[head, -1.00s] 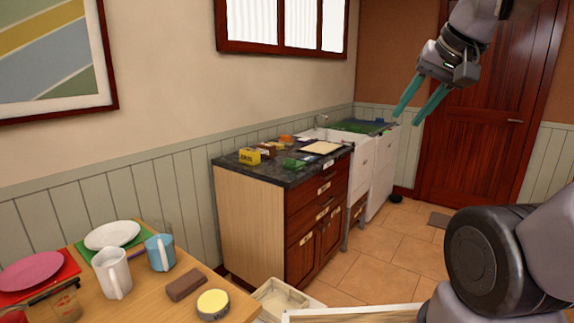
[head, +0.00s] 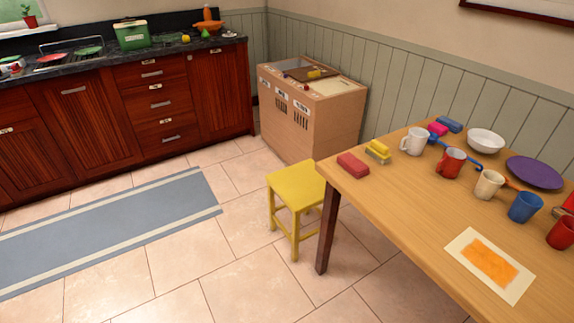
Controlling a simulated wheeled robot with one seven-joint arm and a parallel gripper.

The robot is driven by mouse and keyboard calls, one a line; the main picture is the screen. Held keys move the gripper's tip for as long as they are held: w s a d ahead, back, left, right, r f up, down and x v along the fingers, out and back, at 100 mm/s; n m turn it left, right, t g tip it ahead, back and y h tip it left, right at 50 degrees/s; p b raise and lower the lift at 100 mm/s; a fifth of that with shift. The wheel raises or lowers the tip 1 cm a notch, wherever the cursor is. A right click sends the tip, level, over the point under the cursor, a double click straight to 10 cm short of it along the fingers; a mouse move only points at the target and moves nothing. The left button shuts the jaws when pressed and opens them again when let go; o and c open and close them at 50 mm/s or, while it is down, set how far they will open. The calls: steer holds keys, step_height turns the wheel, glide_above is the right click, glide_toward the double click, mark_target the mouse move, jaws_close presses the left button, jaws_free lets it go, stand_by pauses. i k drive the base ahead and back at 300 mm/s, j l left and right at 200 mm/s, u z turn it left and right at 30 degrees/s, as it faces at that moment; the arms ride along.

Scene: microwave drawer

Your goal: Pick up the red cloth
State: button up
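I cannot make out a clear red cloth in the head view. A small red block (head: 353,164) lies near the left corner of the wooden table (head: 420,215); I cannot tell whether it is cloth or sponge. A flat orange piece (head: 490,262) lies on a cream sheet (head: 462,243) at the table's front. Another red item (head: 569,204) is cut off at the right edge. My gripper is not in view.
Mugs, a white bowl (head: 486,141) and a purple plate (head: 535,172) crowd the table. A yellow stool (head: 296,186) stands at its left end. A wooden cabinet (head: 312,110) is behind. The floor by the blue rug (head: 110,230) is clear.

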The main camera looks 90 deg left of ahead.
mark_target(357, 167)
steer(key=u, duration=2.65)
steer(key=i+j+z, duration=0.7)
steer(key=j, duration=0.15)
steer(key=i+j+z, duration=0.35)
steer(key=j, duration=0.15)
steer(key=k, duration=0.1)
